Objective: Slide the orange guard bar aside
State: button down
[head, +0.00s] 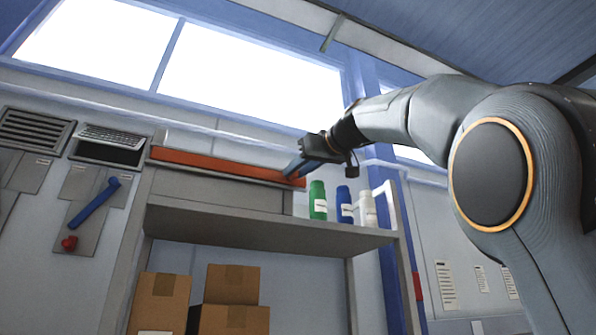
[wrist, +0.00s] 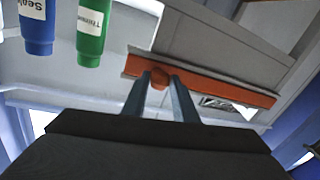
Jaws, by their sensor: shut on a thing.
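The orange guard bar (head: 225,166) runs lengthwise along the top of a grey box-like unit on the shelf in the head view. It also shows in the wrist view (wrist: 225,86), crossing beyond my fingers. My gripper (head: 295,172) is at the bar's right end in the head view. In the wrist view my gripper (wrist: 162,78) has its two fingers closed on a small orange knob (wrist: 160,77) on the bar. The fingertips partly hide the knob.
Green (head: 318,200), blue (head: 344,204) and white (head: 367,208) bottles stand on the shelf (head: 270,228) just right of the unit, close below my gripper. Cardboard boxes (head: 232,285) sit underneath. A blue lever (head: 94,203) is on the left wall panel.

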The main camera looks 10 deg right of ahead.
jog(key=shift+a, duration=0.15)
jog(key=c, duration=1.7)
grip_release()
jog(key=shift+o, duration=1.3)
jog(key=shift+a, duration=0.2)
jog(key=shift+d, duration=0.15)
jog(key=b+v, duration=0.3)
jog(key=v, duration=0.5)
jog(key=shift+w, duration=0.1)
